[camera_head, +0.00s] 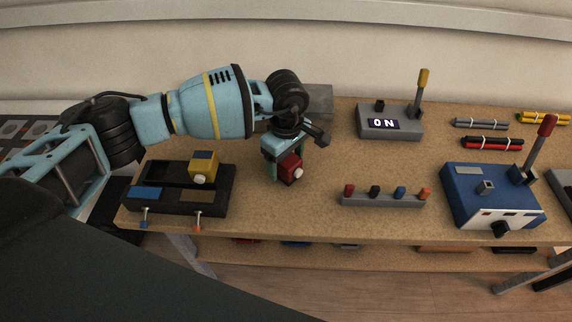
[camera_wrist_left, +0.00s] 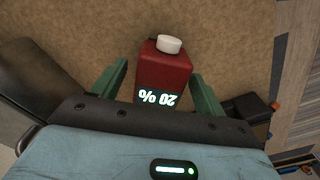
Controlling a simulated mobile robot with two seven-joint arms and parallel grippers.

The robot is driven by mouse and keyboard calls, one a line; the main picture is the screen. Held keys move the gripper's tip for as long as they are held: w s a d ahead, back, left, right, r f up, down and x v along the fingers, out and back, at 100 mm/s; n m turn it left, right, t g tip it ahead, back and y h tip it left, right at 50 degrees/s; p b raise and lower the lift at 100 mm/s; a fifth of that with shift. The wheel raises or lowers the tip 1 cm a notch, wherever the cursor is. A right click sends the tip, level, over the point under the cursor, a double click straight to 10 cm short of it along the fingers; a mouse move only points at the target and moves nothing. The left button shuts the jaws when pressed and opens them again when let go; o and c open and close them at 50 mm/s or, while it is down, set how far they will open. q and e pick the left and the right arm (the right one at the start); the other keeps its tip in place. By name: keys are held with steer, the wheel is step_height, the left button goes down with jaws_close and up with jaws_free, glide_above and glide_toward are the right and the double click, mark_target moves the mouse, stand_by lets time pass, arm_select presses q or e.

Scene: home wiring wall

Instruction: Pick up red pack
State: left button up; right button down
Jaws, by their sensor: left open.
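The red pack (camera_head: 291,169) is a small dark red block with a white round cap, standing on the tan bench top. In the left wrist view the red pack (camera_wrist_left: 164,74) shows a glowing "20 %" label, upside down in the picture. My left gripper (camera_head: 285,172) is over it from above, its upper part hiding some of the pack. In the left wrist view the green fingers of my left gripper (camera_wrist_left: 163,82) stand open, one on each side of the pack, with gaps visible. My right gripper is not in view.
A black dock (camera_head: 180,203) with a yellow pack (camera_head: 204,166) stands to the left. A grey box reading "ON" (camera_head: 390,122), a grey strip with coloured pegs (camera_head: 385,200) and a blue lever box (camera_head: 490,197) stand to the right. Bench between is clear.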

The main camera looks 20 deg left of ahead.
arm_select(q)
steer(key=shift+f, duration=0.9)
steer(key=shift+r, duration=0.1)
steer(key=c, duration=1.3)
steer(key=shift+r, duration=0.6)
step_height(320, 180, up, 2)
steer(key=shift+w+r, duration=0.1)
steer(key=shift+r, duration=0.15)
steer(key=s+d, duration=0.2)
steer(key=s, duration=0.5)
steer(key=s+d+r, duration=0.1)
steer(key=s+d, duration=0.1)
steer(key=s, duration=0.6)
steer(key=shift+s+d, duration=0.25)
steer(key=shift+d, duration=0.15)
steer(key=shift+r, duration=0.15)
